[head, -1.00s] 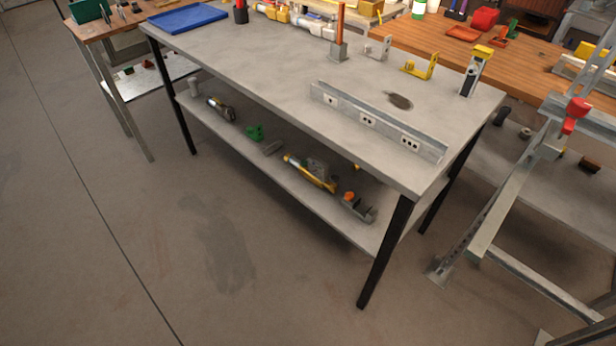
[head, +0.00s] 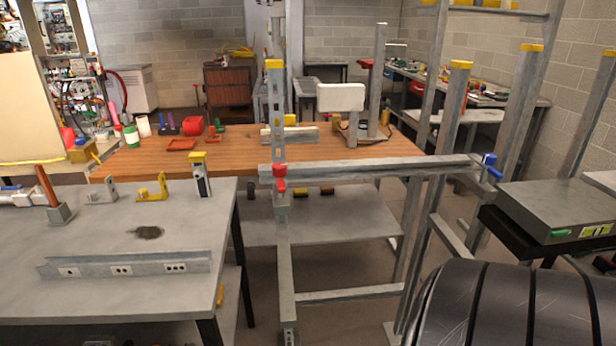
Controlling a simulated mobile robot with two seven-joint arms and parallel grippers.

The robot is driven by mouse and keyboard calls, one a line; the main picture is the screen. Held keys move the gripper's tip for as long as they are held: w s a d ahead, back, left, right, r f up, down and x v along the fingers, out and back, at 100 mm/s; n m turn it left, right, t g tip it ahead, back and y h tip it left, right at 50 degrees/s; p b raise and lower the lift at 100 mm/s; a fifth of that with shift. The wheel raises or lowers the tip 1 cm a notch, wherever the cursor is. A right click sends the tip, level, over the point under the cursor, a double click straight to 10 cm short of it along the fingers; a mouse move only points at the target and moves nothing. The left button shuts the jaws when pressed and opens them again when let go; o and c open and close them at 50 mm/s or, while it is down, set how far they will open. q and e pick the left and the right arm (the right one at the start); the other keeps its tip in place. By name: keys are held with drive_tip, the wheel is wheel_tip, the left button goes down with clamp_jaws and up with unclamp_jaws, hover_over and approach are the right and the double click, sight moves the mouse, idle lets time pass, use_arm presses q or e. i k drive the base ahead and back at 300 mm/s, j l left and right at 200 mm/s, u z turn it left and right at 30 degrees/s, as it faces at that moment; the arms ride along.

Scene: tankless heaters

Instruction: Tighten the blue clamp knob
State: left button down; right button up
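The blue clamp knob (head: 489,166) is at the right end of a grey horizontal crossbar (head: 370,167), where the bar meets an upright of the metal frame. It stands roughly upright, with a blue part above and another below. The frames do not show how tight it is. A red clamp knob (head: 280,178) is at the left end of the same bar, on the left upright. Neither of my grippers is in view.
A grey workbench (head: 80,220) fills the left side, with a wooden table (head: 220,158) behind. A large dark banded cylinder (head: 480,305) blocks the lower right. A grey flat box (head: 550,212) stands right of the blue knob. Floor shows between the frame's legs.

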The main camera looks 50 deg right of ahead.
sight(489, 159)
drive_tip(key=z, duration=2.25)
